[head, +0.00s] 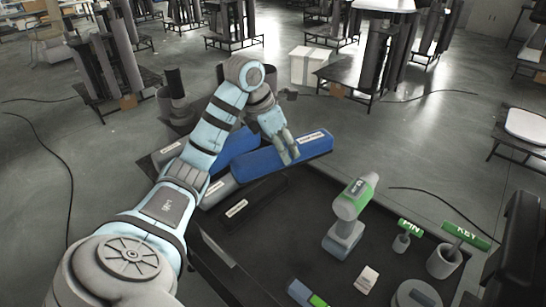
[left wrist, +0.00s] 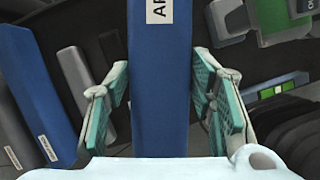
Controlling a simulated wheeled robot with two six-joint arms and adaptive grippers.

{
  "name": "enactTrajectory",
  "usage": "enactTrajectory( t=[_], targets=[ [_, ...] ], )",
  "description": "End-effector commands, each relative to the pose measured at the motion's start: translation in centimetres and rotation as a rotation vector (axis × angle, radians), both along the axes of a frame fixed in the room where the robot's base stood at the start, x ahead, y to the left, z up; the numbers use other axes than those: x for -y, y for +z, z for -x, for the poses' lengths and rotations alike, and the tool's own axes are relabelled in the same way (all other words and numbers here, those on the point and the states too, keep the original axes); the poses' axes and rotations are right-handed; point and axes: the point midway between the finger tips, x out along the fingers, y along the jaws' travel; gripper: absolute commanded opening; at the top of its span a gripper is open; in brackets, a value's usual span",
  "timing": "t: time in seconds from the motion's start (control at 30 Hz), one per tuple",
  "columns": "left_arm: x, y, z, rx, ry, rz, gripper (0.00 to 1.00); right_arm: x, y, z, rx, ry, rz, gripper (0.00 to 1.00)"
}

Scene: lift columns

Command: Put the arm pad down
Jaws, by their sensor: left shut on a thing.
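The arm pad is a long blue bar with a white label (head: 315,146). In the left wrist view the arm pad (left wrist: 160,90) runs between the two teal-padded fingers, its label partly cut off at the top edge. My left gripper (head: 286,155) comes down over the pad's middle and is shut on it, with a finger on each side. The pad lies over the far edge area of the dark tabletop (head: 300,205). I cannot tell whether it touches the surface. My right gripper is not in view.
Another blue pad (head: 238,145) lies behind the arm, with a black labelled bar (head: 252,203) in front. Bare tabletop lies between pad and drill.

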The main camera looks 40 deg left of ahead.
Motion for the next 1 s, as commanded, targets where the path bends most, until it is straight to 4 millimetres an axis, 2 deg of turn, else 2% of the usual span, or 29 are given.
enactTrajectory(
  t=[0.03, 0.1, 0.17, 0.27, 0.53, 0.7, 0.77, 0.9, 1.0],
  targets=[
    [1.2, -2.0, -0.8, 0.0, -0.033, 0.003, 0.16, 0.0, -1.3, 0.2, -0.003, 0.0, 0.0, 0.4],
    [2.1, -3.5, -1.4, -0.001, -0.065, -0.001, 0.16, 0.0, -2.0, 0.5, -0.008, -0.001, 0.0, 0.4],
    [2.4, -4.6, -1.6, -0.002, -0.076, -0.004, 0.16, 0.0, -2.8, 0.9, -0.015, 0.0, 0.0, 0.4],
    [2.4, -6.9, -1.6, -0.001, -0.078, -0.006, 0.16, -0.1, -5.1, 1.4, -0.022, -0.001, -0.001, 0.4],
    [2.4, -16.6, -1.5, -0.001, -0.076, -0.005, 0.16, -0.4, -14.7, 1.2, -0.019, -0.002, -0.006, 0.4],
    [2.4, -19.1, -1.4, -0.004, -0.075, -0.005, 0.16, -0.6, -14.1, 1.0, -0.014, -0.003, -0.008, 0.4],
    [2.4, -19.8, -1.4, -0.003, -0.075, -0.005, 0.16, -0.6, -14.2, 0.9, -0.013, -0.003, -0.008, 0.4],
    [2.4, -22.5, -1.4, -0.004, -0.075, -0.005, 0.16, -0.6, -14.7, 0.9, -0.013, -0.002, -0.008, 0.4],
    [2.3, -23.3, -1.4, -0.001, -0.076, -0.006, 0.16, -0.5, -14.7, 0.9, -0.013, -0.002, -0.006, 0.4]
  ],
)
